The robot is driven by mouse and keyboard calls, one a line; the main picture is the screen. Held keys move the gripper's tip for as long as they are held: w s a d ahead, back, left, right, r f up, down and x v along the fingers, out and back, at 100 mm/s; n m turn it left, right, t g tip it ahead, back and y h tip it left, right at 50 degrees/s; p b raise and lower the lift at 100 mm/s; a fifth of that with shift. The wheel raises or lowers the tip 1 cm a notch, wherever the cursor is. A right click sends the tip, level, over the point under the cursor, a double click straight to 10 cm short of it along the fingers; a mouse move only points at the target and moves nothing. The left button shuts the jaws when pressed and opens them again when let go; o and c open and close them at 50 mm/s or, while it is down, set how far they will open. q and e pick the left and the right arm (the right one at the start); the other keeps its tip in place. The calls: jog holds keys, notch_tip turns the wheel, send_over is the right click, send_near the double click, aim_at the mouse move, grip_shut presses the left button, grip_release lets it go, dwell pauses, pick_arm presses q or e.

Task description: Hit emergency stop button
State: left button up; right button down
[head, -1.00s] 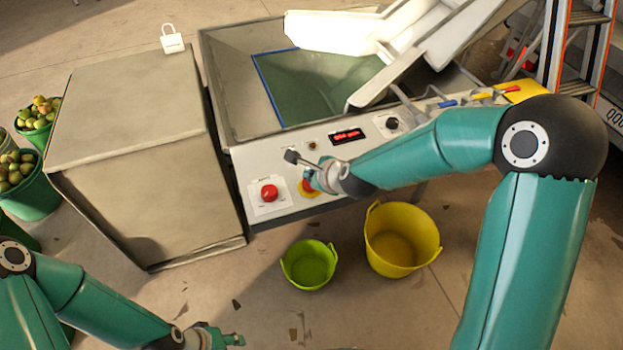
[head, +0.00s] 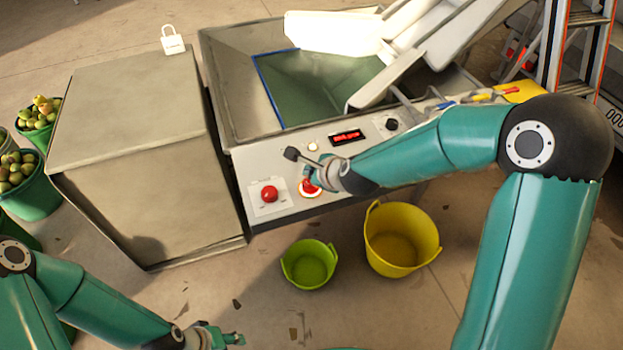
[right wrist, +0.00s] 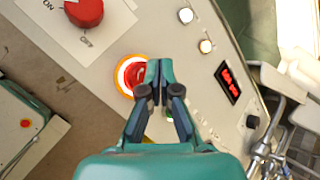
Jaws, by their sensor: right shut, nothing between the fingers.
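The emergency stop button (head: 309,189) is red, on a round base at the front of the press's control panel (head: 290,205). In the right wrist view the button (right wrist: 130,76) has a bright white ring with a yellow-orange edge. My right gripper (head: 308,180) is shut and empty. In the right wrist view its fingertips (right wrist: 159,66) overlap the button's right side; I cannot tell if they touch it. My left gripper (head: 232,339) hangs low at the bottom, away from the panel; its jaw opening is too small to judge.
A larger red knob (head: 269,194) on a white plate sits left of the button. A lit white lamp (head: 312,146) and a red display (head: 346,136) are behind. Green (head: 309,265) and yellow (head: 402,240) buckets stand on the floor in front.

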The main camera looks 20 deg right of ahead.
jog(key=shift+r+p, duration=2.1)
jog(key=shift+r, duration=0.5)
jog(key=shift+f, duration=0.1)
